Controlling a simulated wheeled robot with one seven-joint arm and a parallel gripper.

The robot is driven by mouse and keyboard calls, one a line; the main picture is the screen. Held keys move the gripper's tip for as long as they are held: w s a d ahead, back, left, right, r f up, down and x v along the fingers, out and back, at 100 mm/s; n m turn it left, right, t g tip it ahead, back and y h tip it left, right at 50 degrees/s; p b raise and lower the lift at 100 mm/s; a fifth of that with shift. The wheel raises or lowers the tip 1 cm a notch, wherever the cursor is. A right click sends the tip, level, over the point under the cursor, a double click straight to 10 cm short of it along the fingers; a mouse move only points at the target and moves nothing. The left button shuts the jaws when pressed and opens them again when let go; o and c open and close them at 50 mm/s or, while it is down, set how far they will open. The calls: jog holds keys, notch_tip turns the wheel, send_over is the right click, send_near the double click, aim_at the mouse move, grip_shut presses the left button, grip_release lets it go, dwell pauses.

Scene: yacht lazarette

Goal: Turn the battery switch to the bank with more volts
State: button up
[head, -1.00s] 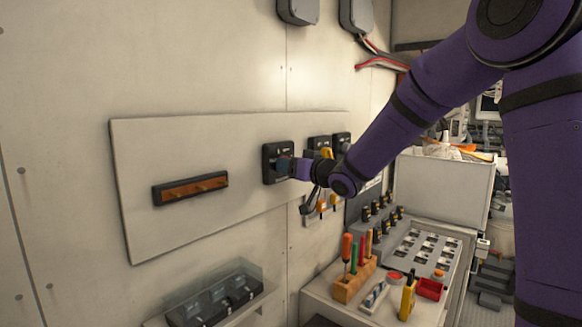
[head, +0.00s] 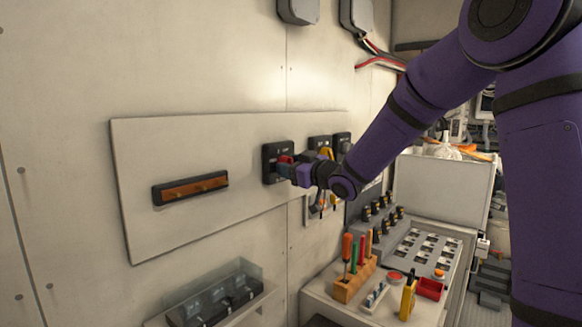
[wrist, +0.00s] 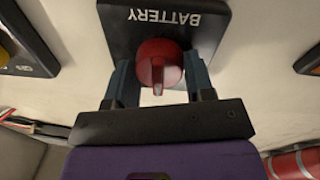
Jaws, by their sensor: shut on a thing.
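The battery switch (wrist: 201,27) is a black square plate lettered BATTERY, upside down in the wrist view, with a round red knob (wrist: 157,62). In the head view the switch (head: 270,152) is on a pale wall panel (head: 135,150). My gripper (wrist: 158,85) has its two blue-grey fingers on either side of the red knob, shut on it. The knob's pointer points down in the wrist view, toward my palm. The switch's position marks are not readable. My gripper shows in the head view (head: 285,168), partly covering the switch. No volt reading is legible.
Two more black units (head: 320,143) with yellow parts sit right of the switch. A brown bar in a black frame (head: 190,188) is left on the panel. Below right, a bench holds a wooden tool rack (head: 352,284) and a red tray (head: 430,289). A clear-covered case (head: 215,292) is below the panel.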

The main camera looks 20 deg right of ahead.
jog(key=shift+n, duration=1.9)
jog(key=o, duration=0.9)
jog(key=v, duration=1.1)
jog(key=shift+w+f, duration=0.1)
jog(key=shift+f, duration=0.05)
jog(key=shift+d, duration=0.1)
